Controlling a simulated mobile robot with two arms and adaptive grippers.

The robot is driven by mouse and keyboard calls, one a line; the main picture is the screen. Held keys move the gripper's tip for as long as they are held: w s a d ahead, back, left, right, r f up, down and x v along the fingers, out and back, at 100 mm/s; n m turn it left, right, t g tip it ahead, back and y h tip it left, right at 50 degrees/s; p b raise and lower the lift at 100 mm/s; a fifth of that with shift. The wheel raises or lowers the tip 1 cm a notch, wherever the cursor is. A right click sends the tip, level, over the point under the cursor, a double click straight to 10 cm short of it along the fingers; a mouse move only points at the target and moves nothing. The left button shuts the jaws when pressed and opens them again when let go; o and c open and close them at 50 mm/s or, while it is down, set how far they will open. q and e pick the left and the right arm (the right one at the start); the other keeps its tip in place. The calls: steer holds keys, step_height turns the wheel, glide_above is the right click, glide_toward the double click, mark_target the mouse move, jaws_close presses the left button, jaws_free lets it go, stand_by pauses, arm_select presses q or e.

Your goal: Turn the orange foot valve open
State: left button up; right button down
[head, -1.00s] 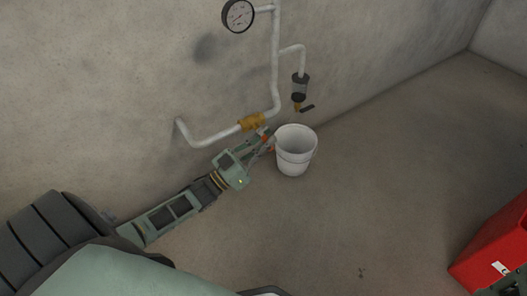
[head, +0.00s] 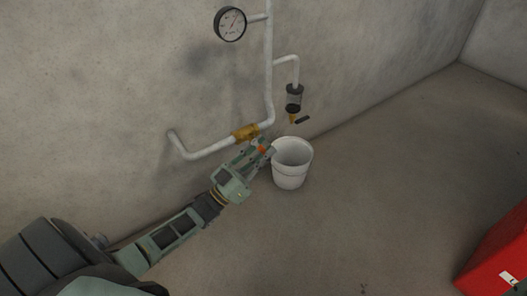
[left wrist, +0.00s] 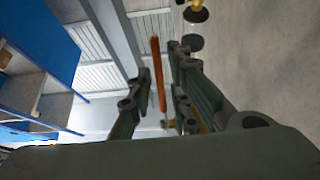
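The orange foot valve's handle (head: 262,149) shows low in front of the wall, just below the brass fitting (head: 246,132) on the white pipe. My left gripper (head: 264,151) is at the handle, its fingers reaching up and right from the lower left. In the left wrist view the long thin orange handle (left wrist: 158,75) stands between the two fingers of my left gripper (left wrist: 160,66). Gaps show on both sides of it, so the gripper looks open around the handle. The handle's lower end is partly hidden by the fingers. My right gripper is not in view.
A white bucket (head: 291,178) stands on the floor just right of my left gripper. Above it hangs a filter (head: 294,97) with a black lever (head: 302,120). A gauge (head: 230,23) is on the wall. A red box (head: 495,255) is at lower right. The middle floor is clear.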

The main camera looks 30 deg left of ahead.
arm_select(q)
steer(key=shift+o, duration=0.3)
steer(key=v, duration=0.8)
stand_by(2.8)
